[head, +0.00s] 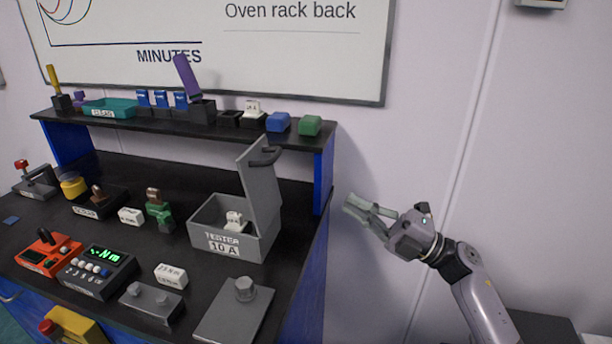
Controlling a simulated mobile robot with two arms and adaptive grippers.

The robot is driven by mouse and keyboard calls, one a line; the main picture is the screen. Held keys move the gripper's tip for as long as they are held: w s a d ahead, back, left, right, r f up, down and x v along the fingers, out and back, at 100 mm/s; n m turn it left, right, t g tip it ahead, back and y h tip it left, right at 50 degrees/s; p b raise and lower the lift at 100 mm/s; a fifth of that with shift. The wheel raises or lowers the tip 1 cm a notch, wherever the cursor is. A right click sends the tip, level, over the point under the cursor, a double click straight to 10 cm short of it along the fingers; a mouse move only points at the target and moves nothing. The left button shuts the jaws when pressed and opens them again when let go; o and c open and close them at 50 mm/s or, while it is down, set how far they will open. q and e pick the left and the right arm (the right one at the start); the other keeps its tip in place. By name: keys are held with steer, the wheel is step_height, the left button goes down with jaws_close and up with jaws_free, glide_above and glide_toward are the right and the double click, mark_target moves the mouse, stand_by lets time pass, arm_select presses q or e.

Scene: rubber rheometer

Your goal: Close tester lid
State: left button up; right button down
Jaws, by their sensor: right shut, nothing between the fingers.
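The grey tester box (215,242), labelled "TESTER 10 A", stands on the black bench top near its right end. Its lid (262,192) is up, roughly upright at the box's right side, with a dark handle (265,157) near the top. A small white block (234,220) sits inside the box. My right gripper (358,209) is to the right of the lid, beyond the bench edge and in front of the wall. It is shut and empty, apart from the lid. My left gripper is not in view.
A black shelf (170,135) with blue, green and purple items stands behind the box. A grey plate with a knob (236,312) and a white labelled block (171,276) lie in front. Meters and small tools fill the bench's left. Free room lies right of the bench.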

steer(key=p+x, duration=0.6)
steer(key=x, duration=0.8)
steer(key=shift+a, duration=0.25)
steer(key=shift+s+r, duration=0.1)
